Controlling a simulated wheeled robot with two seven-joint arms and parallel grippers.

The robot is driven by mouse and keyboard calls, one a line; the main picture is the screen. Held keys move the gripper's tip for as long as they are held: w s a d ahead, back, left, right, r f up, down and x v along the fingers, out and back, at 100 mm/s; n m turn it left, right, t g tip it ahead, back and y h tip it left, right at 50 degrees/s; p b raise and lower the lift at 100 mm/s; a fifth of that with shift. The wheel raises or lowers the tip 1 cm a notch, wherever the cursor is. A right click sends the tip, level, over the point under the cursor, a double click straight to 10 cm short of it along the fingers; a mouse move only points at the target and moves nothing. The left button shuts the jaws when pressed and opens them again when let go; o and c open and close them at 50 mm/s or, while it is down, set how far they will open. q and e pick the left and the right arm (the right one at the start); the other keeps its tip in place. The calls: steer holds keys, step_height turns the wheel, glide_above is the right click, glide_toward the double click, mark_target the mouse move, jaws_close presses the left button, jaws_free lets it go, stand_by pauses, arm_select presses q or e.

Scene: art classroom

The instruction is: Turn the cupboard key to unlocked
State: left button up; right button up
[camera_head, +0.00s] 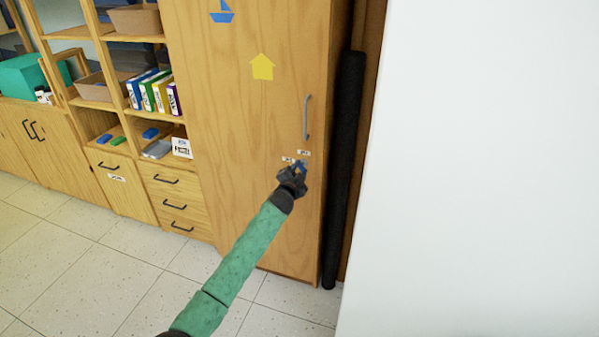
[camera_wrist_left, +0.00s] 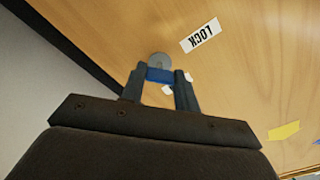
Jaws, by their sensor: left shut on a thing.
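The tall wooden cupboard (camera_head: 250,120) stands in the middle of the head view, its door shut, with a grey-blue upright handle (camera_head: 307,118). Below the handle are two small white labels (camera_head: 304,153). My left gripper (camera_head: 298,168) is at the door just under the labels. In the left wrist view its two fingers (camera_wrist_left: 160,88) are shut on the blue key (camera_wrist_left: 160,74), in front of a round grey lock plate (camera_wrist_left: 160,59). The fingers hide part of another white label. My right gripper is not in view.
A black roll (camera_head: 343,170) stands upright against the cupboard's right side, and a white wall (camera_head: 470,170) fills the right. Open shelves with binders (camera_head: 155,93) and low drawers (camera_head: 175,195) are at left. The tiled floor (camera_head: 80,260) is clear.

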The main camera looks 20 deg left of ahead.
arm_select(q)
steer(key=shift+m, duration=3.9)
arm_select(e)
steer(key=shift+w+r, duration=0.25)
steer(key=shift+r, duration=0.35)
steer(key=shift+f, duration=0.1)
arm_select(q)
steer(key=o, duration=1)
